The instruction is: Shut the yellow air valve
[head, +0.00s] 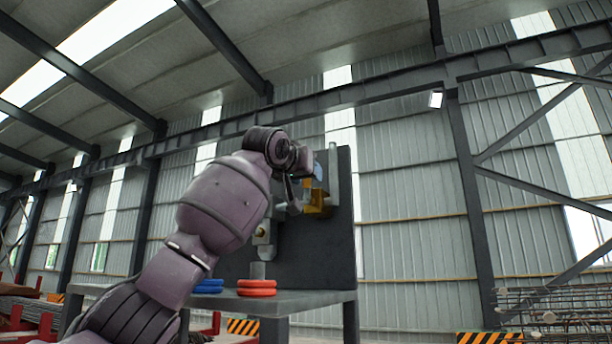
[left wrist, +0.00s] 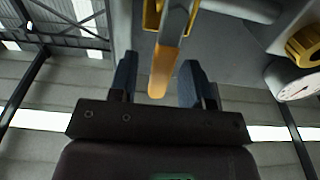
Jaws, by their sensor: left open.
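The yellow air valve (head: 318,200) is on the dark upright panel, partly hidden by my left arm in the head view. In the left wrist view its lever (left wrist: 165,70) is a long bar with a yellow-orange end, coming down from a yellow bracket (left wrist: 152,15). My left gripper (left wrist: 157,82) is open, with one dark blue finger on each side of the lever's end. Gaps show on both sides, so the fingers do not appear to grip it. In the head view the left gripper (head: 318,172) is small beside the panel. My right gripper is not in view.
A round white gauge (left wrist: 292,82) and a yellow knob (left wrist: 304,45) are right of the lever in the left wrist view. Red rings (head: 257,288) and blue rings (head: 208,286) lie on the grey bench (head: 310,297). A rebar cage (head: 560,312) stands at the right.

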